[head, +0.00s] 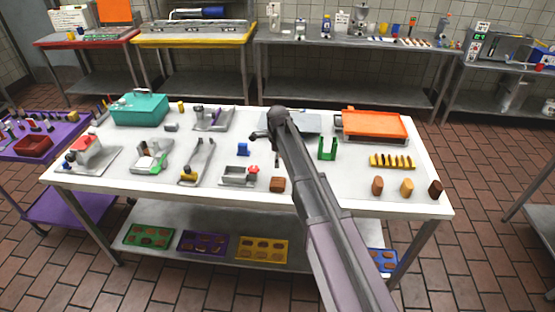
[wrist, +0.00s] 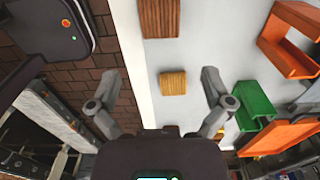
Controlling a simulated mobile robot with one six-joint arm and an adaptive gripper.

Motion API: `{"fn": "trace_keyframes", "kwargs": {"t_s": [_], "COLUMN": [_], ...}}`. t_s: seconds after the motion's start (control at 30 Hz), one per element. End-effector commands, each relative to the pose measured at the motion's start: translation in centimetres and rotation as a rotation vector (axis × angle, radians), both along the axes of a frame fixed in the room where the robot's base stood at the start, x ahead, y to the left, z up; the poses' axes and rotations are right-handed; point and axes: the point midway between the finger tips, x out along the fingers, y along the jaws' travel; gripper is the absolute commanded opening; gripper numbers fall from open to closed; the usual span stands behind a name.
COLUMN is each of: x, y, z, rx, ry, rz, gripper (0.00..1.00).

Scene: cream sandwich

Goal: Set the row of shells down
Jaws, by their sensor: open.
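A row of several yellow pieces with dark gaps (head: 392,161) lies on the right part of the white table (head: 340,188); I cannot tell for sure that these are the shells. My gripper (wrist: 159,76) is open, with its two fingers spread wide and nothing held between them. In the wrist view a light brown block (wrist: 173,83) shows between the fingertips, apart from both. A darker brown block (wrist: 160,18) lies above it in that view. In the head view my arm reaches over the table and hides part of it; the fingers are hard to make out there.
A green holder (head: 327,149) and an orange tray (head: 374,125) stand right of my arm. Several brown blocks (head: 407,187) line the front right edge. A teal box (head: 139,108) and small grey fixtures (head: 152,157) fill the left.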

Motion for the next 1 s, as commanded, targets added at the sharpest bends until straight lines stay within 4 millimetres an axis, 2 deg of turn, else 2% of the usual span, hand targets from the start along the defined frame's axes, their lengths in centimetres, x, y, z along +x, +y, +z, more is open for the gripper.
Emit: {"fn": "trace_keyframes", "kwargs": {"t_s": [0.37, 0.53, 0.77, 1.0], "x": [-0.1, -1.0, -4.2, -9.1], "y": [-0.1, -1.2, -5.2, -10.5], "z": [0.0, 0.0, 0.0, 0.0], "rx": [0.000, 0.000, 0.000, 0.000], "ry": [0.000, 0.000, 0.000, 0.000], "rz": [0.003, 0.052, 0.253, 0.567], "gripper": [1.00, 1.00, 1.00, 1.00]}}
